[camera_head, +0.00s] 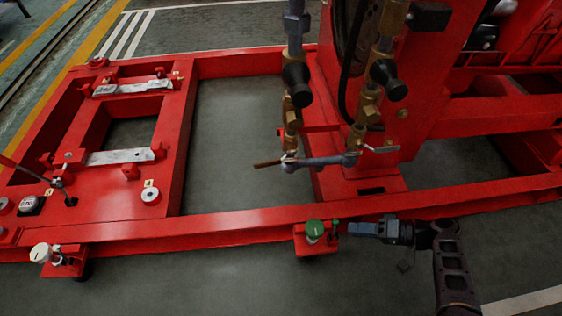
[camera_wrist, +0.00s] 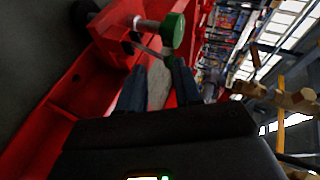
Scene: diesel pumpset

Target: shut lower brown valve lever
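A short brown lever (camera_head: 267,163) sticks out to the left from the low end of the left brass pipe line in the head view. It joins the metal fitting (camera_head: 290,161) there. My gripper (camera_head: 352,228) is below and to the right of the lever, apart from it, beside the red frame's front rail. In the wrist view my gripper's two dark fingers (camera_wrist: 160,84) are spread with nothing held between them. Brass fittings (camera_wrist: 292,98) show at the right of the wrist view; I cannot tell whether the brown lever is among them.
A green-topped knob (camera_head: 314,227) on a red bracket stands just left of my gripper; it also shows close ahead of the fingers in the wrist view (camera_wrist: 172,30). Black-handled fittings (camera_head: 297,80) hang above the lever. The frame's front rail (camera_head: 225,222) runs below it.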

